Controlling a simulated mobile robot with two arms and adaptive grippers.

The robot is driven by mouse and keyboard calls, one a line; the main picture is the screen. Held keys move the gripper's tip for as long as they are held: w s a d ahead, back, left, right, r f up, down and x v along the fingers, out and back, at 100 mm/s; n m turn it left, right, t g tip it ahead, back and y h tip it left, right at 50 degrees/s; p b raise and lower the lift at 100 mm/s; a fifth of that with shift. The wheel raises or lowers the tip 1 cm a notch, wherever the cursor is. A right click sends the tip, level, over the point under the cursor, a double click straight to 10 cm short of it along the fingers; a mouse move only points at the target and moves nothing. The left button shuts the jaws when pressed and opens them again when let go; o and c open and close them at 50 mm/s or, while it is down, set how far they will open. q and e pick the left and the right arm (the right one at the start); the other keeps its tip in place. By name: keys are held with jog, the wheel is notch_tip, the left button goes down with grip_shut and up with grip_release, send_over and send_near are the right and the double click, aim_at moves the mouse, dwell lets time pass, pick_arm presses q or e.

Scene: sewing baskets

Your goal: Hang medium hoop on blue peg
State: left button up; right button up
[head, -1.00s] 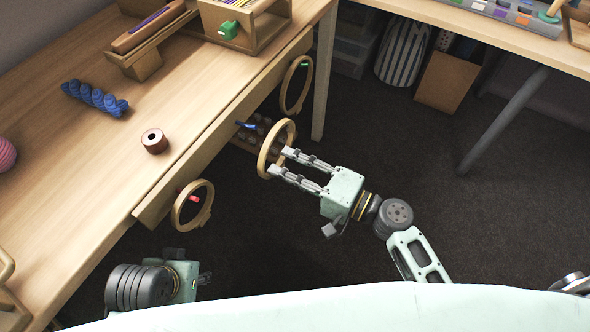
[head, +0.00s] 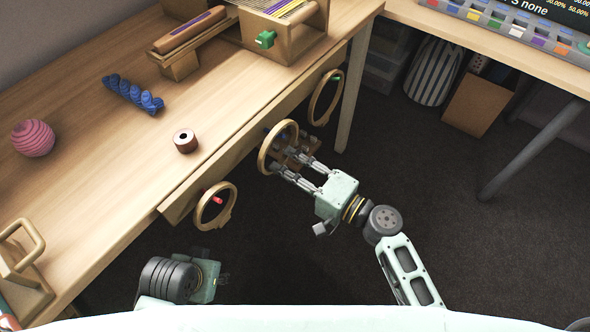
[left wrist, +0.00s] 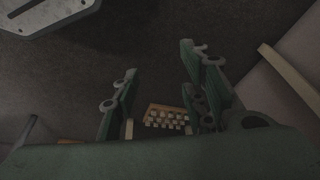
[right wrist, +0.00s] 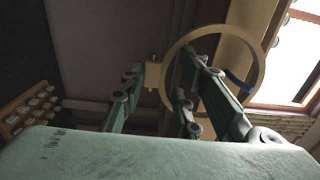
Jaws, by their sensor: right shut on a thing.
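The medium hoop, a pale wooden ring (head: 264,150), is held by my right gripper (head: 286,167) in front of the table's front panel. My right gripper is shut on the hoop near its small clasp; the ring (right wrist: 205,29) rises beyond the fingers in the right wrist view. The blue peg (right wrist: 238,82) shows there at the ring's right side, seen against the opening and rim. I cannot tell whether it passes through the ring. In the head view the hoop mostly hides the peg. My left gripper (head: 222,281) is low at the left, empty, its fingers (left wrist: 155,90) apart.
One hoop (head: 202,205) hangs on a red peg (head: 217,200) to the left. Another hoop (head: 313,105) hangs on a green peg (head: 336,79) to the right.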

pick_arm(q)
jog(key=b+v, duration=0.1)
jog(key=v, duration=0.5)
jog(key=shift+a+b, duration=0.2)
jog(key=shift+b, duration=0.2)
pick_arm(e)
jog(key=shift+w+a+f, duration=0.4)
jog(key=shift+a+f, duration=0.1)
jog(key=shift+f, duration=0.05)
pick_arm(q)
jog(key=shift+w, duration=0.15)
pick_arm(e)
jog(key=o, duration=1.1)
pick_arm(q)
jog(key=shift+d, duration=0.15)
pick_arm(e)
jog(key=shift+o, duration=0.2)
pick_arm(q)
jog(key=shift+w, duration=0.1)
pick_arm(e)
jog(key=shift+s+d, duration=0.1)
jog(key=v, duration=1.1)
jog(key=shift+s+d, duration=0.2)
jog(key=shift+d, duration=0.1)
